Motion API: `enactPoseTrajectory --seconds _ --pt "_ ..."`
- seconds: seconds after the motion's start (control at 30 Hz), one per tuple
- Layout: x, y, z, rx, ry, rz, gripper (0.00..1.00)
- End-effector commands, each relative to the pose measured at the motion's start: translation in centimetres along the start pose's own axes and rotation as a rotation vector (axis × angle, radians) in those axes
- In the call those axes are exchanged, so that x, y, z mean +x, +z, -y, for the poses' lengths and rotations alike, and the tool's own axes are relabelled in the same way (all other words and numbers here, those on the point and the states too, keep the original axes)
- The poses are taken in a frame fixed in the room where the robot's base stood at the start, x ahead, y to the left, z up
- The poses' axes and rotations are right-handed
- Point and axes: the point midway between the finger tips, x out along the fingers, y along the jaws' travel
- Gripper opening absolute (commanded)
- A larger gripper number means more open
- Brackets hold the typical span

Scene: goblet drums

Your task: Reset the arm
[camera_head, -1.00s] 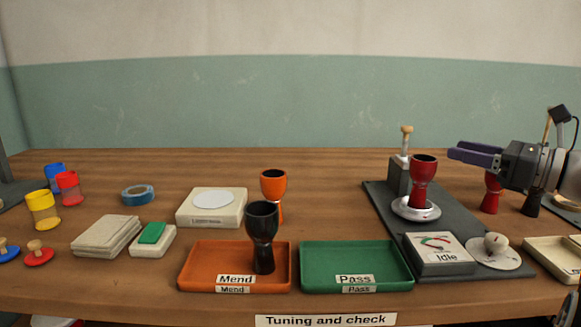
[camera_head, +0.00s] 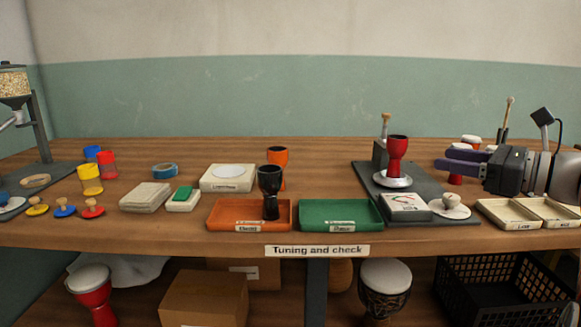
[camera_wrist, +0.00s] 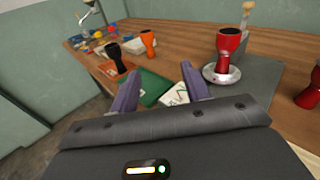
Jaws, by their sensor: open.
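My gripper (camera_head: 461,159) is at the right in the head view, above the bench and to the right of the test stand. Its two purple fingers are apart with nothing between them. In the wrist view my gripper (camera_wrist: 160,90) points across the bench. A red goblet drum (camera_head: 397,157) stands upright on the silver plate (camera_head: 392,182) of the dark stand. A black goblet drum (camera_head: 270,190) stands in the orange Mend tray (camera_head: 229,215). An orange goblet drum (camera_head: 278,157) stands behind it. The green Pass tray (camera_head: 340,214) is empty.
A dial box (camera_head: 405,207) and a white knob disc (camera_head: 450,206) lie at the front of the stand. Two cream trays (camera_head: 508,213) are at the right. More drums, partly hidden, stand behind my gripper. A white pad box (camera_head: 228,178) is left of centre.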

Motion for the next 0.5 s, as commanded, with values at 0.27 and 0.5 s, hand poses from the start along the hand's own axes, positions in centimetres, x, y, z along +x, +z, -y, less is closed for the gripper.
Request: enactPoseTrajectory --seconds 0.27,0.5 --pt "2.8 -2.8 -4.7 -0.176 0.061 -0.164 0.47" --pt "4.9 -8.0 -12.0 -0.510 0.213 -0.405 0.47"
